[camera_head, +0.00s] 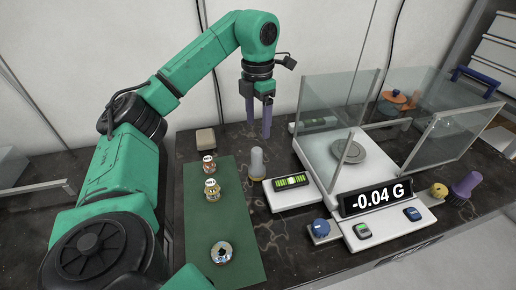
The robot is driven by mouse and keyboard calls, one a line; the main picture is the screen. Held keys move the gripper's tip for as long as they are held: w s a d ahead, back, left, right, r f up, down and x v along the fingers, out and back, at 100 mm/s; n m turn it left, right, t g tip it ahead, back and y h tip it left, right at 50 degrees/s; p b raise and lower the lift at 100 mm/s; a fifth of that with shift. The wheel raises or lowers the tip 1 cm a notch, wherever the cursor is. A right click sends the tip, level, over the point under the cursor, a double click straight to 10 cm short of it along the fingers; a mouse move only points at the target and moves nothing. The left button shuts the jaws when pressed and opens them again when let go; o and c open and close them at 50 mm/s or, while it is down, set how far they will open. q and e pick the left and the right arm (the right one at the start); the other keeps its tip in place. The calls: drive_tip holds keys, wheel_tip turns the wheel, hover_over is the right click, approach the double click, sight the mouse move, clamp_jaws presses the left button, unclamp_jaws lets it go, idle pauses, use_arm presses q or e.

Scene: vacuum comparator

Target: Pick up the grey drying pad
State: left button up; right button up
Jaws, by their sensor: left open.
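A small beige-grey pad with rounded edges (206,139), which looks like the drying pad, lies at the back edge of the green mat (199,236). My left gripper (259,129) points down to the right of the pad, with its two purple fingers apart and nothing visible between them. The gripper is clear of the pad. The fingertips are near the dark bench top; I cannot tell whether they touch it. My right gripper is not in view.
Two small weights (211,189) and a round metal piece (221,253) are on the mat. A grey-white cylinder (257,163) stands near my gripper. The balance (376,225) with glass panels reads -0.04 G.

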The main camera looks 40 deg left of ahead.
use_arm(q)
drive_tip(key=b, duration=0.3)
hover_over(257, 161)
drive_tip(key=w, duration=0.1)
drive_tip(key=f, duration=0.4)
drive_tip(key=shift+a+f, duration=0.1)
drive_tip(key=shift+a, duration=0.3)
drive_tip(key=f, duration=1)
drive_tip(key=shift+w+a, duration=0.1)
drive_tip(key=shift+a, duration=0.1)
drive_tip(key=shift+r, duration=0.1)
drive_tip(key=shift+c, duration=1.2)
clamp_jaws()
